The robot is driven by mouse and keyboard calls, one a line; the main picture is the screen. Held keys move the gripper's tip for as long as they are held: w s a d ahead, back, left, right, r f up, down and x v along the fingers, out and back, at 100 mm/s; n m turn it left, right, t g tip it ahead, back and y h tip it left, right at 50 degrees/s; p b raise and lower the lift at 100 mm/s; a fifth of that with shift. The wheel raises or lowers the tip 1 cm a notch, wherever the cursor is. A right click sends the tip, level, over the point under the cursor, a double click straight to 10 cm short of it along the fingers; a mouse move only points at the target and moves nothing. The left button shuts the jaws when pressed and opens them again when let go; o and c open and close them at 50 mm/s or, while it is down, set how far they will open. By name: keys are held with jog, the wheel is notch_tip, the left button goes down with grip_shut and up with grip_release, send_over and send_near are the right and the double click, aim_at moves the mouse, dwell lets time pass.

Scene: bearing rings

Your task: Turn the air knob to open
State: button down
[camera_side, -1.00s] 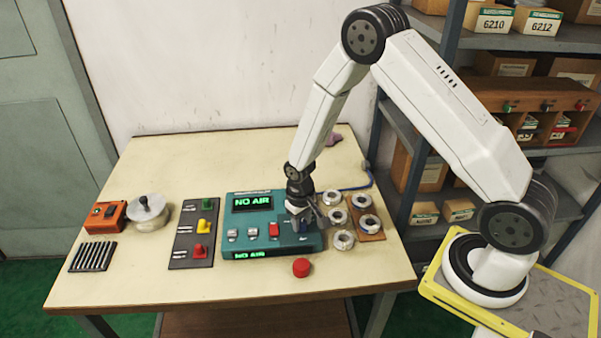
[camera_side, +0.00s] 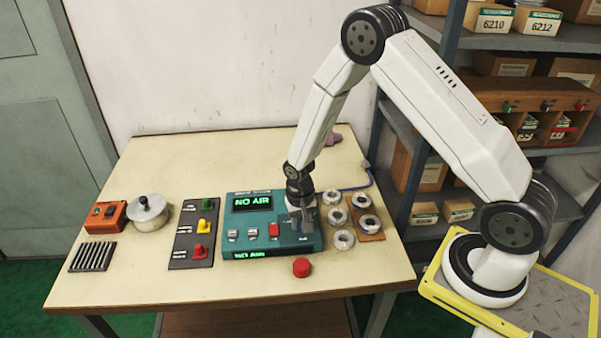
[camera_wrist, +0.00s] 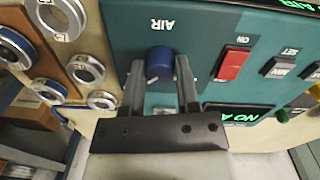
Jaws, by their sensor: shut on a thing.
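The air knob (camera_wrist: 159,62) is a round blue knob on the teal control panel (camera_side: 266,246), beside the AIR label. In the wrist view it sits between the two grey fingers of my gripper (camera_wrist: 160,76), which is shut on it. In the side view my gripper (camera_side: 302,226) points down at the panel's right end and hides the knob. The panel's display (camera_side: 253,203) is lit green, and its letters are hard to read in the side view.
A red rocker switch (camera_wrist: 232,65) is close beside the knob. Several metal bearing rings (camera_side: 343,239) lie right of the panel, some on a wooden board (camera_side: 377,236). A red button (camera_side: 302,267) is in front.

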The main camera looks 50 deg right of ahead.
aim_at(300, 223)
jog(key=shift+c, duration=1.7)
grip_release()
jog(key=shift+r, duration=0.15)
jog(key=shift+w+a+r, duration=0.1)
jog(key=shift+r, duration=3.65)
